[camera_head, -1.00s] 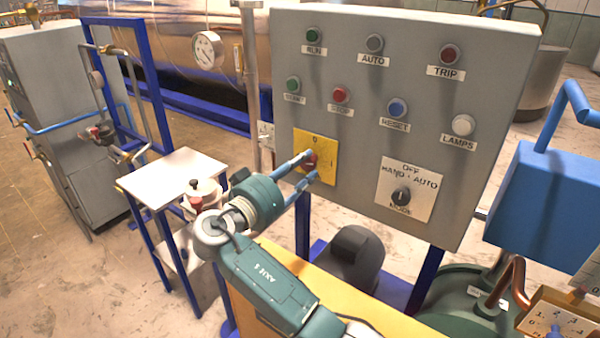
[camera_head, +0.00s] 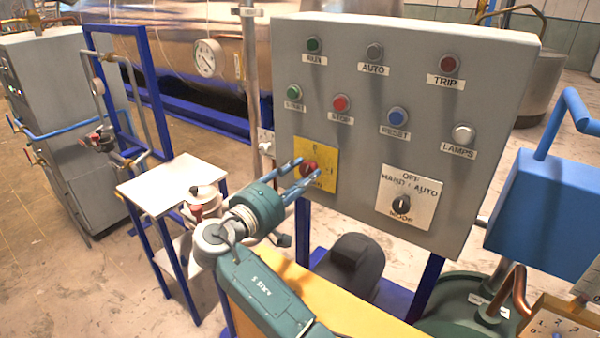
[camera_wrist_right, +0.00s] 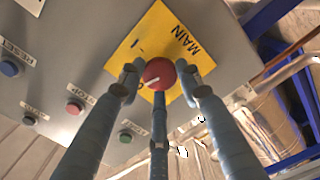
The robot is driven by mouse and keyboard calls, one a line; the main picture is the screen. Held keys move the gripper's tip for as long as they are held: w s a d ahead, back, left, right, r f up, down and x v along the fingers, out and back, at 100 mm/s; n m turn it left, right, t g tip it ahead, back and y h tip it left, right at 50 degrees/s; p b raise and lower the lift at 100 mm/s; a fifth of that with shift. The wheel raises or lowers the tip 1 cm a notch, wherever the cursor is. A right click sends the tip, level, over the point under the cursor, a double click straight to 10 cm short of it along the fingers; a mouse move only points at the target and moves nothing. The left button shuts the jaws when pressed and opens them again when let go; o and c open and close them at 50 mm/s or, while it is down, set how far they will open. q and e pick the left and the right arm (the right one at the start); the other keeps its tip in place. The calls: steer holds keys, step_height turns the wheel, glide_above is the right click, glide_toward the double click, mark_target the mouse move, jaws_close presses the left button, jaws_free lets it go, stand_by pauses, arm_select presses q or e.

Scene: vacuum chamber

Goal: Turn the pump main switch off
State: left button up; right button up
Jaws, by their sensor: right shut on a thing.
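The pump main switch is a round red knob (camera_head: 308,168) on a yellow plate (camera_head: 327,155) at the lower left of the grey control panel. The wrist view shows the fingertips (camera_wrist_right: 159,82) at both sides of the knob. I cannot tell which position the switch points to. My left gripper is out of view.
The grey panel (camera_head: 460,110) also carries several push-buttons and lamps and a black mode selector (camera_head: 401,203) to the right of the switch. A small white-topped table (camera_head: 160,180) stands left of my arm. A blue box (camera_head: 535,205) is at the right.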

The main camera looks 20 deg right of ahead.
steer(key=shift+s+d+f+n+p, duration=0.1)
steer(key=shift+n+p, duration=0.25)
steer(key=shift+n, duration=0.45)
steer(key=shift+d+n+p, duration=0.1)
steer(key=shift+n+p, duration=0.25)
steer(key=shift+n, duration=0.45)
